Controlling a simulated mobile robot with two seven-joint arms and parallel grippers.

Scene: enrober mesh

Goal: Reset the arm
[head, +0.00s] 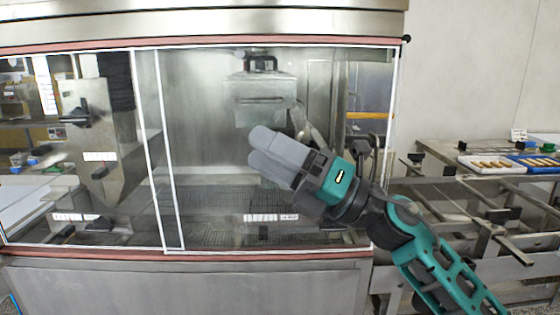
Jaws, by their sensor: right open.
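My right arm (438,268), teal and dark grey, comes in from the lower right and bends up to the left. My right gripper (262,150) has two pale grey fingers that point up and left. The fingers overlap from this angle, and nothing shows held between them. The gripper is in front of the glazed front of the enrober machine (200,276), over its right pane. My left gripper is not in view.
Clear sliding panes with white edges (160,150) cover the machine front. A mesh belt (215,200) lies behind them. At right stands a metal conveyor frame (480,215). Beyond it, a white tray (465,160) of brown pieces and a blue tray (515,161) sit on a table.

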